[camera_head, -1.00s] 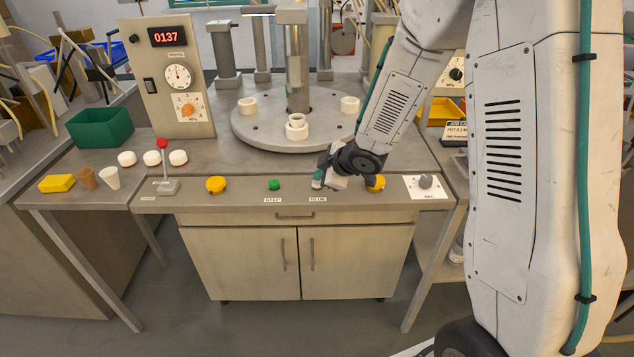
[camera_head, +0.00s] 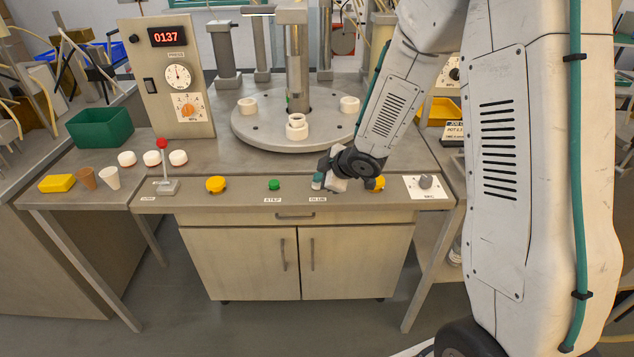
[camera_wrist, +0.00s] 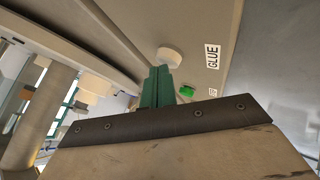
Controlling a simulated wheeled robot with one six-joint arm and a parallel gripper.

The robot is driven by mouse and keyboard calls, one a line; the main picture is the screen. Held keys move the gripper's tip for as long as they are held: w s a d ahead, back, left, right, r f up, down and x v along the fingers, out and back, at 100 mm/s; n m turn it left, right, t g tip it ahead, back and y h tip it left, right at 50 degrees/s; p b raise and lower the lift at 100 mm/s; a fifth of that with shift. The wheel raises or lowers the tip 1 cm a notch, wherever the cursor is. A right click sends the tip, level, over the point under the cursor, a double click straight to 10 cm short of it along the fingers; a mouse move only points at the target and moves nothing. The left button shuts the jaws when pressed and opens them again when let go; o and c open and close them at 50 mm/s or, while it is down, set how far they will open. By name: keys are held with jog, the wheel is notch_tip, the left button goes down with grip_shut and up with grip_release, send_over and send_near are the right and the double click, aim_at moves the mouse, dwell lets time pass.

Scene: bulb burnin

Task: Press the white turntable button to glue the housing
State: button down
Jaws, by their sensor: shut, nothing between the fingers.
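The white button (camera_wrist: 171,56) shows in the wrist view beside the "GLUE" label (camera_wrist: 212,57). In the head view my gripper hides most of it on the front panel. My gripper (camera_head: 318,180) is shut and empty, its green fingers also in the wrist view (camera_wrist: 158,84). Its fingertips are right at the white button; I cannot tell whether they touch it. The grey turntable (camera_head: 254,132) stands behind the panel.
A green STEP button (camera_head: 274,185) and a yellow button (camera_head: 215,184) lie left of my gripper. Another yellow button (camera_head: 377,184) is close at its right, by a knob (camera_head: 426,181). A red-topped lever (camera_head: 163,165) stands farther left. A green bin (camera_head: 100,128) sits at the left.

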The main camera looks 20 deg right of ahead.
jog(key=shift+r, duration=0.1)
dwell(0.3)
jog(key=shift+r, duration=0.8)
jog(key=shift+r, duration=2.5)
